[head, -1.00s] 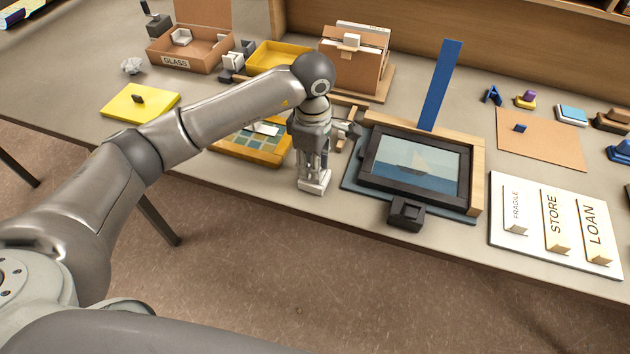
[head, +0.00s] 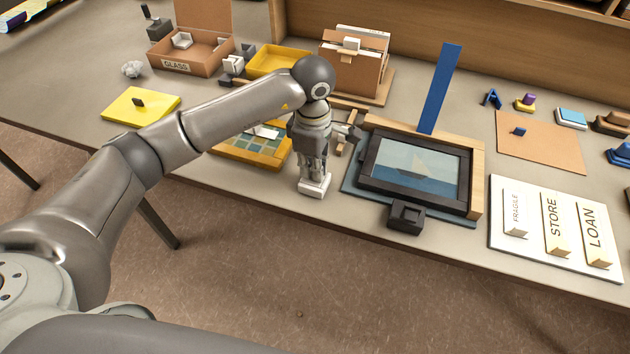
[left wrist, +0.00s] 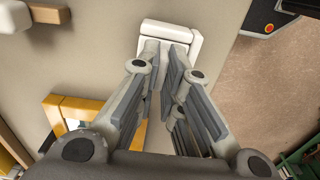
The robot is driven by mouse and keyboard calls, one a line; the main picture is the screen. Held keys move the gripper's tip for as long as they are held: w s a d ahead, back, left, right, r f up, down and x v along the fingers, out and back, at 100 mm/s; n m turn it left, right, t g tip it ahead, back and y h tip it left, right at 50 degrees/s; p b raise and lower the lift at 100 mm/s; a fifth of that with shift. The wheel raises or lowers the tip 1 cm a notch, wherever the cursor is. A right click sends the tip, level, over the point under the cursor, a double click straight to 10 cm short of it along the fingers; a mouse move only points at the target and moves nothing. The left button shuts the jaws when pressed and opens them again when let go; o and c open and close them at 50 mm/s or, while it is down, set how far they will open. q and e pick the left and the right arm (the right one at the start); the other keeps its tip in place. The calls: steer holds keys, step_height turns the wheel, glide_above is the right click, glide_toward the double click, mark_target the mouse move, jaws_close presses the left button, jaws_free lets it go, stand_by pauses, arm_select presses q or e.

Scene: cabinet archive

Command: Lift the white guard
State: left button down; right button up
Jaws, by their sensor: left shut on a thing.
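The white guard (head: 314,187) is a small white block near the front edge of the table, left of the dark-framed picture. My left gripper (head: 313,176) points down over it and is shut on it. In the left wrist view the guard (left wrist: 171,34) shows at the fingertips (left wrist: 165,52), its far end sticking out beyond them. I cannot tell whether its underside touches the table. My right gripper is not in view.
The framed ship picture (head: 415,170) lies right of the gripper, with a black block (head: 406,216) at its front. A yellow-edged tiled tray (head: 250,148) is close on the left.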

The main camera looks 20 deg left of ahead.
arm_select(q)
steer(key=shift+r, duration=0.1)
steer(key=shift+r+p, duration=1.2)
steer(key=shift+r, duration=1.2)
steer(key=shift+r, duration=0.1)
